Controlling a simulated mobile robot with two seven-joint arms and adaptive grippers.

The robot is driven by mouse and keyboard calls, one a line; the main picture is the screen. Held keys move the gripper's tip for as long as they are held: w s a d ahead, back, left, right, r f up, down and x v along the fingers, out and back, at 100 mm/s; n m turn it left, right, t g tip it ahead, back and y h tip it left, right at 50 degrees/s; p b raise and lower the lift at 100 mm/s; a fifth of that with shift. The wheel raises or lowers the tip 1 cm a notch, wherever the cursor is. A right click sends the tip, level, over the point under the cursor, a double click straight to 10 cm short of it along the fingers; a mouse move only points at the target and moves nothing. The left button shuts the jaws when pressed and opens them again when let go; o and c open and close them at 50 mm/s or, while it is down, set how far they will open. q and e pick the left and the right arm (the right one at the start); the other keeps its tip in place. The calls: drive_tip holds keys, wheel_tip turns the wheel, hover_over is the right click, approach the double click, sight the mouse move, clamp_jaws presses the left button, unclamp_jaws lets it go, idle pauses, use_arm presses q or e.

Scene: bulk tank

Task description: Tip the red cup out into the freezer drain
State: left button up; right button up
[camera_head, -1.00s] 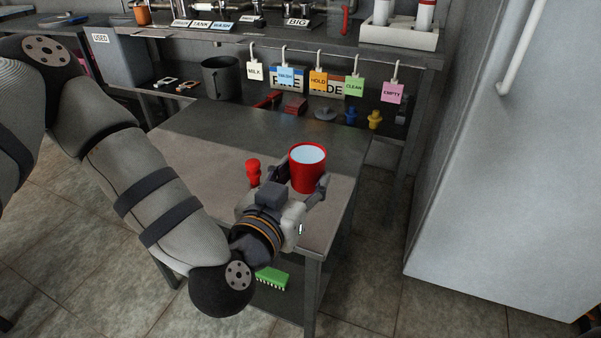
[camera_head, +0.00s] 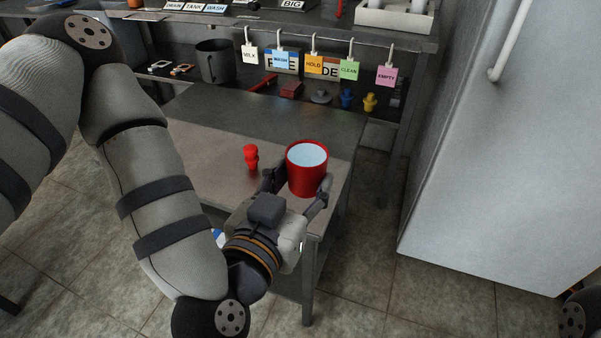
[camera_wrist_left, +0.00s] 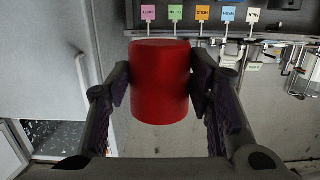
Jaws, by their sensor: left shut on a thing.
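The red cup (camera_head: 306,181) is upright and holds a pale liquid up near its rim. My left gripper (camera_head: 295,190) is shut on the cup's sides, over the right end of the grey table; I cannot tell how high above it. In the left wrist view the red cup (camera_wrist_left: 160,85) sits between the two fingers of the left gripper (camera_wrist_left: 160,95). My right gripper is out of view. I cannot make out a freezer drain for certain. A large pale cabinet (camera_head: 510,150) with a bar handle stands at the right.
A small red object (camera_head: 251,157) stands on the table (camera_head: 215,150) left of the cup. Behind are a shelf with a grey pot (camera_head: 215,62) and hanging tags such as the pink EMPTY tag (camera_head: 387,76). Tiled floor (camera_head: 375,255) is open between table and cabinet.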

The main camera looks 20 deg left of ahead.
use_arm(q)
drive_tip(key=shift+s+d, duration=0.1)
drive_tip(key=s+d+f+m+h, duration=0.1)
drive_tip(key=s+d, duration=0.4)
drive_tip(key=d, duration=0.2)
drive_tip(key=shift+f, duration=0.2)
